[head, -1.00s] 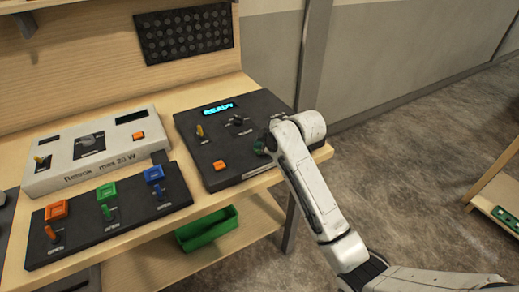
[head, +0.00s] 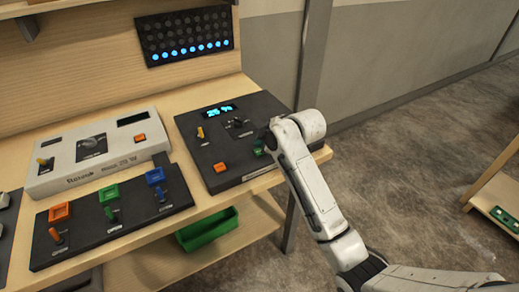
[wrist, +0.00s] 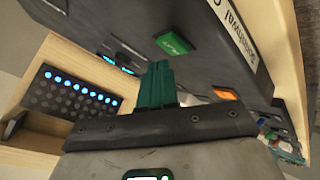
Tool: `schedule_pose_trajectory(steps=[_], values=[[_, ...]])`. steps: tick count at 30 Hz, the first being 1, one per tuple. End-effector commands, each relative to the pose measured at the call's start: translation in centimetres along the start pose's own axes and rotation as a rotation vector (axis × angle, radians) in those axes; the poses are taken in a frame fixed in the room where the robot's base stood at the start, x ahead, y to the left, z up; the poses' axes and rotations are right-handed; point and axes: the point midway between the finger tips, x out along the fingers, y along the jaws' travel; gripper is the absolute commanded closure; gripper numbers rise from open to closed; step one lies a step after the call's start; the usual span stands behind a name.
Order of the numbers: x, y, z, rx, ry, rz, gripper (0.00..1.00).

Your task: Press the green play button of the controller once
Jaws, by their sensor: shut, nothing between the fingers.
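The controller (head: 214,150) is a dark box on the bench. Its green play button (wrist: 173,43) shows in the wrist view as a bright green rectangle with small lettering. In the head view, a green patch shows beside my wrist, partly covered by it. My gripper (wrist: 160,68) has dark green fingers, shut with nothing between them. In the wrist view the fingertips are beside the green button, with a small gap in the picture. In the head view the fingers are mostly hidden behind my wrist. The controller's display (head: 221,110) reads about "25 %".
An orange button (head: 220,167) and a yellow lever (head: 200,133) sit on the controller. The LED panel (head: 186,35) has one lit blue row at its bottom. A white console (head: 60,180) and a dark three-lever panel (head: 85,240) stand left. A green bin (head: 207,228) is below.

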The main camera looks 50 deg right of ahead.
Motion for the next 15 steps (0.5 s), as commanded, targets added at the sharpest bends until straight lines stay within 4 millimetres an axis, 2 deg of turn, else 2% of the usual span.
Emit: schedule_pose_trajectory(steps=[8, 15], values=[[-0.2, 0.2, -0.2, 0.0, 0.001, 0.001, 1.0], [-1.7, 1.2, -1.3, -0.001, 0.001, 0.0, 1.0]])
